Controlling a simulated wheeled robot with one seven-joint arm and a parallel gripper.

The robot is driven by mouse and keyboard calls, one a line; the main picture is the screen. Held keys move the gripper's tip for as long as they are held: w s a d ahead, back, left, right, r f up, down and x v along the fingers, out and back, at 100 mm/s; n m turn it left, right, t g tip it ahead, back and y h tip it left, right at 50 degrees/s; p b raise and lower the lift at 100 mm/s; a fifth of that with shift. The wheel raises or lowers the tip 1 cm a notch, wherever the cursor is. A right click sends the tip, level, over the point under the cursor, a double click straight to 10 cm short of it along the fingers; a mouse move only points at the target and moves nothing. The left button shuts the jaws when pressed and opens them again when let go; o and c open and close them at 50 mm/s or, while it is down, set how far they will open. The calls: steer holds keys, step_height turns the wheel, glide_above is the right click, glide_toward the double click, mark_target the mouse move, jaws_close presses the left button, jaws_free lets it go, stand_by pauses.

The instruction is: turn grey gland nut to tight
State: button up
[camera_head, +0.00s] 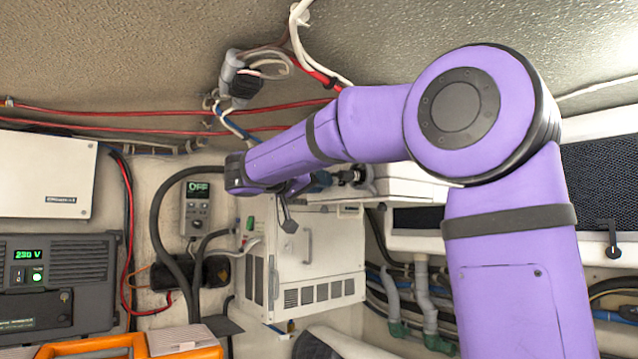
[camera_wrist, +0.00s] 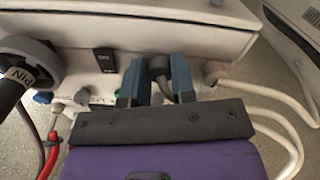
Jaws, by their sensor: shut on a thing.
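The grey gland nut (camera_wrist: 158,67) is in the wrist view, at the edge of a white housing (camera_wrist: 180,30), with a grey cable coming out of it. My gripper (camera_wrist: 157,74) has its two blue fingers on either side of the nut, shut on it. The fingers hide the nut's sides, and I cannot tell how tight it is. In the head view my purple arm reaches left across the middle, and its wrist hides most of the gripper; the nut is not clear there.
Beside the nut, a white cable (camera_wrist: 267,102) leaves the housing on the right. A dark cable with a grey ring (camera_wrist: 18,76) and a red cable (camera_wrist: 49,150) are on the left. A white cabinet (camera_head: 325,245) stands below my wrist, and a grey inverter (camera_head: 60,280) is at far left.

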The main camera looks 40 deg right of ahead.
steer(key=shift+f+m, duration=0.1)
steer(key=shift+m, duration=0.2)
steer(key=o, duration=0.9)
steer(key=a, duration=1)
steer(key=shift+s+a, duration=0.15)
steer(key=shift+a, duration=0.25)
steer(key=s+d+f+n+t+y, duration=0.1)
steer(key=s+d+f+n+y, duration=0.3)
steer(key=s+f+n, duration=0.25)
steer(key=s+a+f+n+t+y, duration=0.1)
steer(key=s+a+f+n+y, duration=0.1)
steer(key=s+f+y, duration=0.2)
steer(key=s+a+f+n+t+y, duration=0.1)
steer(key=s+a+f+n+y, duration=0.1)
steer(key=s+f+y, duration=0.3)
steer(key=s+a+f+n+t+y, duration=0.1)
steer(key=s+f+n+y, duration=0.3)
steer(key=s+f, duration=0.6)
steer(key=shift+s+a+f+t+y, duration=0.15)
steer(key=shift+a+f, duration=0.15)
steer(key=shift+f, duration=0.45)
steer(key=shift+s+a+f+t+y, duration=0.1)
steer(key=shift+a+f+y, duration=0.15)
steer(key=shift+f, duration=0.55)
steer(key=shift+s+a+f+t+y, duration=0.15)
steer(key=shift+a+f, duration=0.2)
steer(key=shift+f, duration=0.4)
